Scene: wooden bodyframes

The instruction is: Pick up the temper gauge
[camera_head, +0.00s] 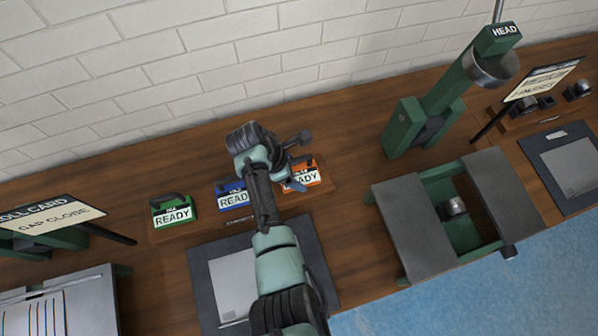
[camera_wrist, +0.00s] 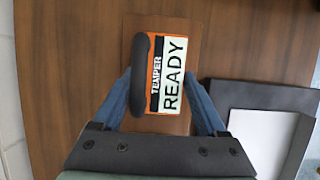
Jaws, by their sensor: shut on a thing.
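The temper gauge is an orange block with a white READY label and a dark handle. In the wrist view the temper gauge (camera_wrist: 168,75) lies between the two blue fingers of my gripper (camera_wrist: 160,92), and its label reads TEMPER. My gripper is shut on it. In the head view the orange gauge (camera_head: 306,175) shows at the right end of the wooden board (camera_head: 178,232), partly covered by my gripper (camera_head: 296,184). I cannot tell whether it still touches the board.
A blue gauge (camera_head: 232,197) stands close left of the orange one, and a green gauge (camera_head: 172,212) further left. A dark tray with a pale sheet (camera_head: 232,285) lies in front. A green stand labelled HEAD (camera_head: 440,95) and a grey-topped fixture (camera_head: 412,225) stand to the right.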

